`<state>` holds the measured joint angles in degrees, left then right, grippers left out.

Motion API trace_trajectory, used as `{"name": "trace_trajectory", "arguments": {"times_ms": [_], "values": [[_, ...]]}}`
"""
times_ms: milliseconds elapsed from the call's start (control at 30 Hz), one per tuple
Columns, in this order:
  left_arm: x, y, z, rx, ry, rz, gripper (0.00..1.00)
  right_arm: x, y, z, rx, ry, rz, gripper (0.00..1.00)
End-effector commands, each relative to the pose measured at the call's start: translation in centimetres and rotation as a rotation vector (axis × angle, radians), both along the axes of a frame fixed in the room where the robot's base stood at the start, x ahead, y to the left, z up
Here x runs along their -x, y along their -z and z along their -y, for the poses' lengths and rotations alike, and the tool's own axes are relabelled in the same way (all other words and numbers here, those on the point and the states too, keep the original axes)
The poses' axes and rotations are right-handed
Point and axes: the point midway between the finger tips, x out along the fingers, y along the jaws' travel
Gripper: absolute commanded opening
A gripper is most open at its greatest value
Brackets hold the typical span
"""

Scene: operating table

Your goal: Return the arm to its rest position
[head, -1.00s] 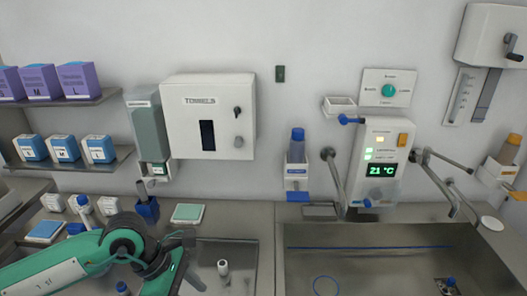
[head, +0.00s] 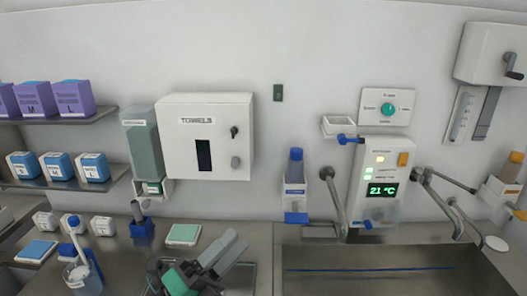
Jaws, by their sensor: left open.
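My left gripper (head: 233,246) shows at the bottom of the head view, left of centre. Its two grey fingers point up and to the right, apart from each other, with nothing seen between them. A green part of my left arm shows just behind the fingers; the rest is below the picture edge. The gripper is in front of a metal tray (head: 246,284) on the counter and covers much of it. My right gripper is not in view.
A clear cup (head: 88,284) with a white-handled, blue-tipped tool stands left of the gripper. A green-topped box (head: 184,234) and a blue holder (head: 142,228) stand behind. The sink (head: 370,283) is at right. Shelves (head: 68,185) hold several boxes.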

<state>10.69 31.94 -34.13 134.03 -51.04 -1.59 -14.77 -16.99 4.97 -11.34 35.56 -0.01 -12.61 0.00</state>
Motion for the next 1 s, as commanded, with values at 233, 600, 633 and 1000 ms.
{"name": "trace_trajectory", "arguments": {"times_ms": [233, 600, 633, 1000], "values": [[-3.9, 6.7, -8.0, 0.42, -0.315, -0.575, 0.46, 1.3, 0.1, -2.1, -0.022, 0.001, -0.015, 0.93], [3.6, 25.5, -16.2, 0.852, -0.799, -1.467, 0.46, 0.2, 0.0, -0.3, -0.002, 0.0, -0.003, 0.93], [4.6, 26.6, -16.4, 0.872, -0.83, -1.524, 0.46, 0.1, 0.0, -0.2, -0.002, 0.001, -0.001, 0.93], [17.0, 34.3, -16.8, 0.992, -1.127, -2.058, 0.46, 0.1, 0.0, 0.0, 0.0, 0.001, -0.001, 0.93]]}}
